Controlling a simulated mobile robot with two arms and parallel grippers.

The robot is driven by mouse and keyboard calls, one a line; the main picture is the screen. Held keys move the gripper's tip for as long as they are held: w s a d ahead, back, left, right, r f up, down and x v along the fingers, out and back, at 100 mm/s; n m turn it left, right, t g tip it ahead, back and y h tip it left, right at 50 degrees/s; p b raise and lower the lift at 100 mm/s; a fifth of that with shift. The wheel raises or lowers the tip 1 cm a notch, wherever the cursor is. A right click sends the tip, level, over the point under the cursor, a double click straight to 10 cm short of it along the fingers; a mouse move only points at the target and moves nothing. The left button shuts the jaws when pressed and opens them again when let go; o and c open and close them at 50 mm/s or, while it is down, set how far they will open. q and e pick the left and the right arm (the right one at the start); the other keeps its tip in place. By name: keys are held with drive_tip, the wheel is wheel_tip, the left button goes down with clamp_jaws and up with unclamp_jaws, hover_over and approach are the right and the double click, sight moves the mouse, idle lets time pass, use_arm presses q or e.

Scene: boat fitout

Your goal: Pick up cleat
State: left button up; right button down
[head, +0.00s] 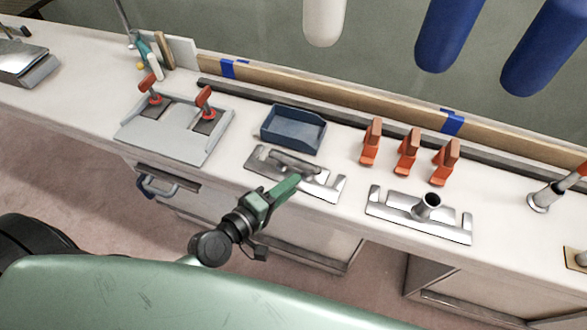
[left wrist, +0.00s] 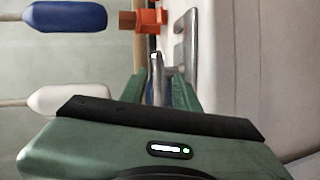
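A grey metal cleat (head: 291,161) lies on a flat metal plate (head: 322,190) with raised ends, near the middle of the bench in the head view. My left gripper (head: 294,181) reaches in from the front, with its green fingertips low over the plate, at the cleat's near side. In the left wrist view, a narrow metal piece that looks like the cleat (left wrist: 157,72) shows between the two spread green fingers (left wrist: 160,88), with a gap beside it. The gripper looks open. The fingertips partly hide the cleat in the head view. My right gripper is in neither view.
A dark blue tray (head: 292,131) stands just behind the plate. Several orange clamps (head: 407,152) stand to its right. A second metal plate with a short tube (head: 430,205) lies right. A grey board with red-handled clamps (head: 178,139) lies left. Fenders (head: 447,35) hang behind.

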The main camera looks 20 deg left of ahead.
sight(293, 165)
use_arm(q)
drive_tip(key=w+a+n, duration=0.1)
drive_tip(key=w+a+n+t+y, duration=0.1)
drive_tip(key=n, duration=0.1)
drive_tip(key=shift+a+f, duration=0.2)
drive_tip(key=x, duration=0.4)
drive_tip(key=a+x, duration=0.1)
drive_tip(key=x, duration=0.2)
drive_tip(key=shift+w+f+p, duration=0.1)
drive_tip(key=shift+f+p, duration=0.15)
drive_tip(key=shift+p, duration=0.15)
drive_tip(key=shift+d, duration=0.1)
drive_tip(key=shift+c, duration=0.3)
clamp_jaws()
drive_tip(key=shift+r, duration=0.1)
